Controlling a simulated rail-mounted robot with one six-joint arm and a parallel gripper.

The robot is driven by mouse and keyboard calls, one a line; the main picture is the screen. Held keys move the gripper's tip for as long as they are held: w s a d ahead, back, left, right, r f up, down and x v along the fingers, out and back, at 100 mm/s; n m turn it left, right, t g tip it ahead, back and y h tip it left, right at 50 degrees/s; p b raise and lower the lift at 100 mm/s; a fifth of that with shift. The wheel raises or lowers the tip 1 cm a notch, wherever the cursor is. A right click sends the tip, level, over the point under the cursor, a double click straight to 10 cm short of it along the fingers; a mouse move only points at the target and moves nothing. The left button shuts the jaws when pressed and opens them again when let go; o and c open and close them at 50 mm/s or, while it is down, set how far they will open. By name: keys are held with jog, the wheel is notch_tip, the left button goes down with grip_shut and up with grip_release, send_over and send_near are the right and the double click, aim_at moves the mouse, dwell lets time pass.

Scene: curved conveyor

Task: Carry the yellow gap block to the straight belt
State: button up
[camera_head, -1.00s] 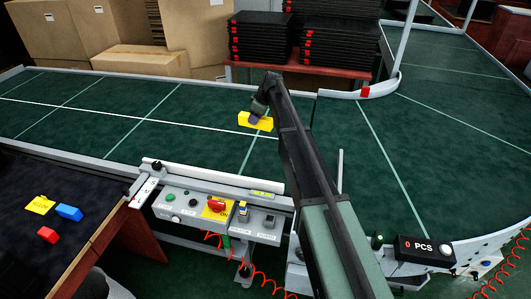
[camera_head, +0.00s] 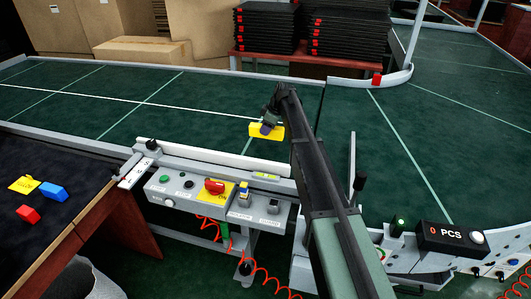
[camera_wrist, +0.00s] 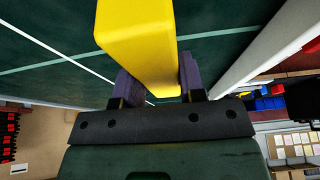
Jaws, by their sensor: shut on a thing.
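The yellow gap block (camera_head: 267,133) is held by my gripper (camera_head: 268,125) over the green straight belt (camera_head: 140,110), towards its right end in the head view. In the wrist view, the yellow block (camera_wrist: 138,40) sits between the two purple fingers of my gripper (camera_wrist: 152,85), which are shut on it. Green belt with pale lines shows behind the block. Whether the block touches the belt or hangs above it, I cannot tell.
A control panel (camera_head: 210,195) stands in front of the straight belt. A dark table (camera_head: 60,170) at left holds a blue block (camera_head: 53,193) and a red block (camera_head: 29,214). The belt's left part is clear.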

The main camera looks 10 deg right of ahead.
aim_at(266, 138)
jog(key=shift+f, duration=0.35)
notch_tip(266, 138, down, 5)
jog(key=b, duration=0.4)
jog(key=shift+r, duration=0.55)
jog(key=shift+f, duration=0.25)
jog(key=o, duration=1)
jog(key=shift+r, duration=0.1)
